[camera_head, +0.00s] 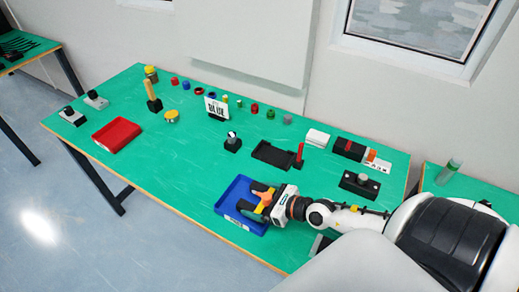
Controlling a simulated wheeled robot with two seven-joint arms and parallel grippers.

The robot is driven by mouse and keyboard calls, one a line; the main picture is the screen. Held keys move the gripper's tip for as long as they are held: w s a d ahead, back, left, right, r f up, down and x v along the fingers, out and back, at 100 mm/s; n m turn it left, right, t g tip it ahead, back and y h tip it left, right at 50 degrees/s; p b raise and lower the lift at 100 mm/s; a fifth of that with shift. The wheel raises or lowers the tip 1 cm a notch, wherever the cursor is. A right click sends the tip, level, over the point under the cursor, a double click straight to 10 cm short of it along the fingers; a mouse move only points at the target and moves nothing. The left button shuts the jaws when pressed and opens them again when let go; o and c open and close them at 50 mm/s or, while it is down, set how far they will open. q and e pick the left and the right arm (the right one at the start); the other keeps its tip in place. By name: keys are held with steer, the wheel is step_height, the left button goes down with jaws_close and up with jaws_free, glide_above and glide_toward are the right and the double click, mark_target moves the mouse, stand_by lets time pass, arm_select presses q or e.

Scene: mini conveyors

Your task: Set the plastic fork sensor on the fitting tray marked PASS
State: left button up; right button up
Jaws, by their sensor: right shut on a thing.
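My right gripper (248,196) reaches in from the right over the blue tray (222,209). Its dark fingers are shut on a small orange piece (264,201), which looks like the plastic fork sensor. The gripper partly hides the piece, and I cannot tell whether it touches the tray floor. The blue tray has a small pale label on its front side, too small to read. A red tray (117,135) lies on the left part of the table. I cannot read a PASS mark on either tray. My left gripper is not in view.
The green table (185,165) is clear between the two trays. Behind the blue tray are a black tray (272,154) with a red upright part, a small black stand (232,143) and a black block (360,185). Several small coloured parts stand along the back.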

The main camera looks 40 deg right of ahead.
mark_target(260, 205)
step_height(260, 205, down, 3)
steer(key=shift+f+b, duration=0.1)
steer(key=shift+b, duration=0.3)
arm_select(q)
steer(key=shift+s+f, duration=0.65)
arm_select(e)
steer(key=shift+w, duration=0.1)
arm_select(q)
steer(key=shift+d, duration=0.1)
arm_select(e)
steer(key=o, duration=0.7)
steer(key=shift+f, duration=0.1)
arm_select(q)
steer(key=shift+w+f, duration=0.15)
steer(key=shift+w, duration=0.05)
arm_select(e)
steer(key=shift+o, duration=0.3)
